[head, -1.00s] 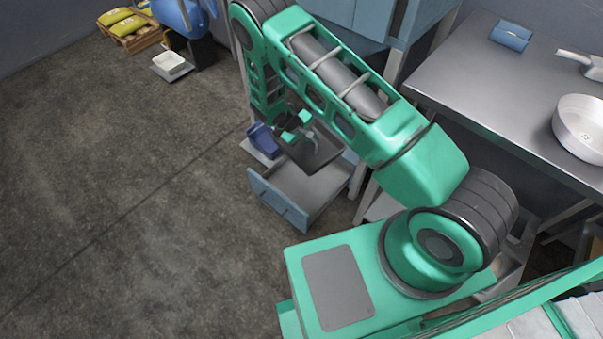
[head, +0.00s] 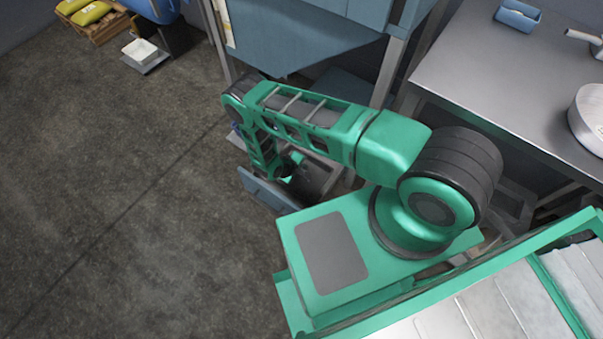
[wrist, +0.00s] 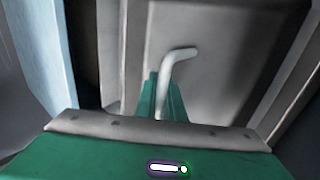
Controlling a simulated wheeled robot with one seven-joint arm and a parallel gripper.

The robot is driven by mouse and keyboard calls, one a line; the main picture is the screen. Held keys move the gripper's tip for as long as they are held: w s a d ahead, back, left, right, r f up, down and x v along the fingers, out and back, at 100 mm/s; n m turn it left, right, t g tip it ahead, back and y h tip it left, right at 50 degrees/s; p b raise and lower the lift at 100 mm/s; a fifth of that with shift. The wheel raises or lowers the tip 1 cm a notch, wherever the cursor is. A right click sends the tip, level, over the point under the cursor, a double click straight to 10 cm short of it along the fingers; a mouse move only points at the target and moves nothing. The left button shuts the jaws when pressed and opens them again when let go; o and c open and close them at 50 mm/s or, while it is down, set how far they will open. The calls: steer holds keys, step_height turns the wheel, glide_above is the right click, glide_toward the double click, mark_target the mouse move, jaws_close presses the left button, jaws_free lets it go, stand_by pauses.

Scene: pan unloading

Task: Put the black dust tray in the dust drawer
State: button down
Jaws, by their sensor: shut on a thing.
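The dust drawer (head: 262,189) stands pulled out low under the blue cabinet, its blue front toward the lower left. My gripper (head: 290,166) is down at the drawer, partly hidden by my own arm. It is shut on the pale bent handle of the black dust tray (head: 316,177). In the wrist view the tray (wrist: 215,60) fills the middle, dark grey, with the handle running up from my green fingers (wrist: 160,98). The drawer's blue front (wrist: 38,50) runs along the left there. The tray appears inside the drawer's outline; whether it touches the drawer floor I cannot tell.
The blue cabinet (head: 280,40) and its legs rise just behind the drawer. A metal table (head: 480,70) with a blue tray (head: 517,15) and a round pan (head: 590,118) is at the right. The floor (head: 130,210) at the left is clear.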

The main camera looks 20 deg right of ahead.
mark_target(302, 176)
steer(key=shift+f, duration=3.7)
steer(key=c, duration=1.9)
jaws_free()
steer(key=shift+s+f, duration=0.1)
steer(key=shift+o, duration=0.2)
steer(key=v, duration=1.2)
